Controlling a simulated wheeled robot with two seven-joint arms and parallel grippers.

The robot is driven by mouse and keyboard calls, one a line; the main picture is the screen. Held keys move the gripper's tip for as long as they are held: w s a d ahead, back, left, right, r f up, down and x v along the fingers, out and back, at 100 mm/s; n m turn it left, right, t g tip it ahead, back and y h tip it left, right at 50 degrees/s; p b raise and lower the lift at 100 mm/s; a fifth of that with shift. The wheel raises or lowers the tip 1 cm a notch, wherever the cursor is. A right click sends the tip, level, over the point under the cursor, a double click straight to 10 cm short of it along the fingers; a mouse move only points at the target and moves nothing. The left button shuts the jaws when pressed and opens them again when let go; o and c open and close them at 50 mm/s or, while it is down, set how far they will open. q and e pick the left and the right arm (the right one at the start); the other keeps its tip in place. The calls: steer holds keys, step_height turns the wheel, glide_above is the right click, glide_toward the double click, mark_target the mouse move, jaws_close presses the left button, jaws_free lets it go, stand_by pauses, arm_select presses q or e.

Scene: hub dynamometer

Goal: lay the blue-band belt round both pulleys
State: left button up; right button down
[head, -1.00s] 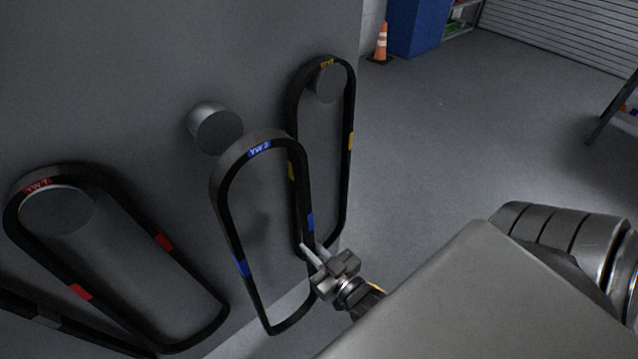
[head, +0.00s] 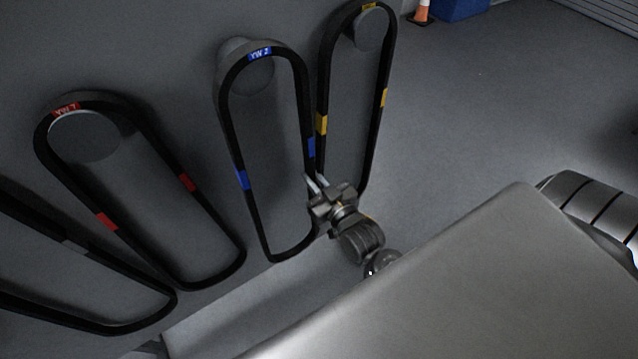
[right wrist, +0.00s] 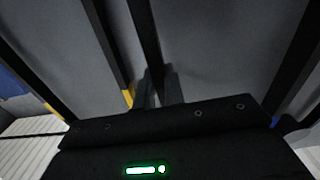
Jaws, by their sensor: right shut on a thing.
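The blue-band belt (head: 260,54), a long black loop with blue marks, hangs upright in front of the grey panel. Its top lies at a round grey peg (head: 250,78), whose face shows inside the loop; I cannot tell whether the belt rests on it. My right gripper (head: 316,184) is shut on the belt's right strand, low down. In the right wrist view the strand (right wrist: 146,40) runs up from between the fingers (right wrist: 158,88). I cannot make out a pair of pulleys. My left gripper is not in view.
A yellow-band belt (head: 383,98) hangs close on the right, just behind my right gripper. A red-band belt (head: 188,183) hangs on the left, with another black belt (head: 75,247) at the lower left. Open floor (head: 480,120) lies to the right, with an orange cone (head: 421,12) beyond.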

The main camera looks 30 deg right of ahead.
mark_target(291, 157)
steer(key=shift+w+a+f+b, duration=0.15)
steer(key=shift+w+b, duration=0.55)
steer(key=shift+w, duration=1.2)
steer(key=shift+w+a+f+b, duration=0.1)
steer(key=shift+w+b, duration=0.6)
steer(key=shift+w, duration=1.2)
steer(key=shift+s+f, duration=0.1)
steer(key=shift+f, duration=0.45)
steer(key=shift+s, duration=0.1)
steer(key=shift+f, duration=0.4)
steer(key=c, duration=1.4)
jaws_free()
steer(key=shift+d, duration=0.1)
steer(key=shift+o, duration=0.4)
steer(key=o, duration=0.3)
